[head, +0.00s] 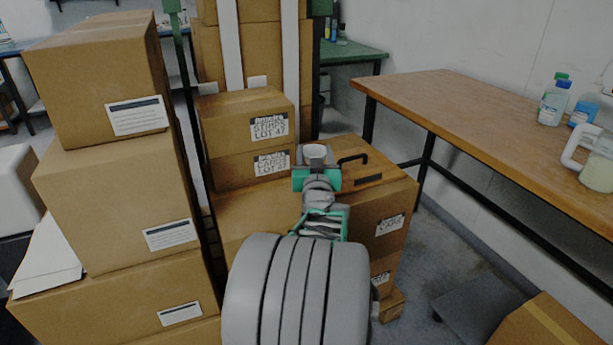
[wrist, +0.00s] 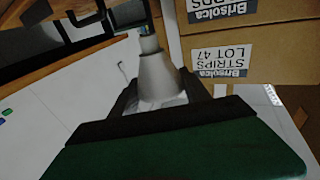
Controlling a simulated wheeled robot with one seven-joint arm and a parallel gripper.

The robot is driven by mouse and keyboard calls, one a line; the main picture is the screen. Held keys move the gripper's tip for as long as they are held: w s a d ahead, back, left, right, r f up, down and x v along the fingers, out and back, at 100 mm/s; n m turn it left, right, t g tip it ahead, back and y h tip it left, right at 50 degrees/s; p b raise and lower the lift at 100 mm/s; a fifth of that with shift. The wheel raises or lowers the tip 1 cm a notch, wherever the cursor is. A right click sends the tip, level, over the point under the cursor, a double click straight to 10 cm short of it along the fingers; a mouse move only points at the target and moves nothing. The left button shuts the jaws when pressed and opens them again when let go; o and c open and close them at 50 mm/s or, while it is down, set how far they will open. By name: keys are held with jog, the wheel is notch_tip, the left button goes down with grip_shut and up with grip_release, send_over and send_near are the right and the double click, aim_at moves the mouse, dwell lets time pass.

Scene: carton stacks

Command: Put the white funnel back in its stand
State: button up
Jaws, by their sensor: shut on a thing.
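The white funnel (wrist: 160,78) is between the dark fingers of my gripper (wrist: 163,92) in the wrist view. Its narrow grey-white spout points to the top of that picture, away from the palm. In the head view a small pale round piece (head: 315,151), which seems to be part of the funnel, shows just past the green gripper (head: 317,180). A black bent bracket (head: 352,158) stands on the carton top just right of the gripper. It also shows in the wrist view (wrist: 84,17), beyond the spout. I cannot tell whether it is the stand, or whether the funnel touches anything.
Stacked cartons rise at the left (head: 110,190) and behind the gripper (head: 245,125). The carton (head: 385,205) under the bracket stands close below the gripper. A wooden table (head: 470,115) at the right holds bottles (head: 553,102) and a jug (head: 597,165). Floor shows between carton and table.

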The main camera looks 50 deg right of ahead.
jog(key=w+f, duration=0.1)
jog(key=f, duration=0.1)
jog(key=w+d+f, duration=0.1)
jog(key=f, duration=0.1)
jog(key=w+d+f+b, duration=0.1)
jog(key=shift+w+d+f, duration=0.15)
jog(key=shift+w+f, duration=0.1)
jog(key=shift+f, duration=0.15)
jog(key=shift+f+b, duration=0.3)
jog(key=shift+f, duration=1.15)
jog(key=shift+f, duration=0.15)
jog(key=o, duration=1.5)
jog(key=shift+o, duration=0.2)
